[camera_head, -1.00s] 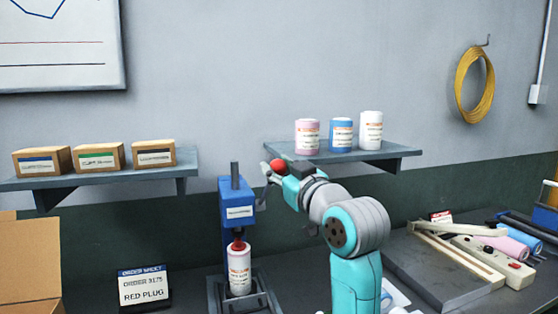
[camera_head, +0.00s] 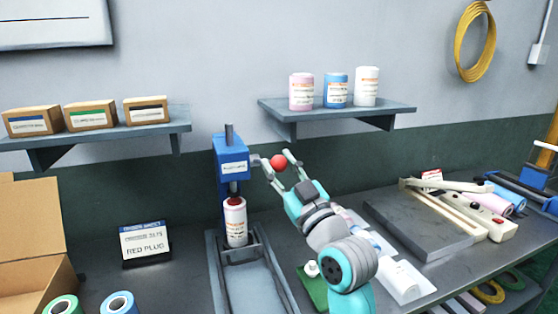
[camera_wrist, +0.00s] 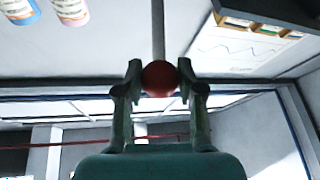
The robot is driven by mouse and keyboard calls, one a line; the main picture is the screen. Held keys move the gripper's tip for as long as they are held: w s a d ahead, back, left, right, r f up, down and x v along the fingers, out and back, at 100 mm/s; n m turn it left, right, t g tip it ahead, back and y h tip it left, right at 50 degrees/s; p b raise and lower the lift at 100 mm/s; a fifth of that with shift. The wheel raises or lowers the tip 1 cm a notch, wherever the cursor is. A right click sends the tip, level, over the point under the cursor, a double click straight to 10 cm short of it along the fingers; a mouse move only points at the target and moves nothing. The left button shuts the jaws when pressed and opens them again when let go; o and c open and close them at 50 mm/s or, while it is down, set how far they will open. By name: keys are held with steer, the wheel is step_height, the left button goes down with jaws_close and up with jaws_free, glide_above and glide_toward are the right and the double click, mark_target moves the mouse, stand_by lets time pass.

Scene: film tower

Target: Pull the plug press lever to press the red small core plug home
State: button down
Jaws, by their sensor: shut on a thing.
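The blue plug press (camera_head: 232,169) stands on the bench, left of my arm. Under its head is an upright white film roll (camera_head: 236,226) with the red small core plug (camera_head: 235,202) at its top. The press ram comes down onto the plug; I cannot tell how deep the plug sits. The lever's red ball knob (camera_head: 278,162) is right of the press head, about level with it. My gripper (camera_head: 279,163) is shut on this knob from below right. In the wrist view the knob (camera_wrist: 159,78) sits between both fingertips, with the lever rod (camera_wrist: 158,28) beyond it.
An order card (camera_head: 146,243) reading "RED PLUG" and an open cardboard box (camera_head: 28,225) are at left. A wall shelf (camera_head: 340,108) with three canisters is above my gripper. A grey board (camera_head: 425,225) lies right.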

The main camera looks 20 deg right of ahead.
steer(key=shift+a+f, duration=0.1)
steer(key=shift+f, duration=0.3)
steer(key=c, duration=0.7)
jaws_free()
steer(key=shift+r, duration=0.1)
steer(key=shift+s, duration=0.35)
steer(key=v, duration=1.1)
steer(key=shift+s, duration=0.1)
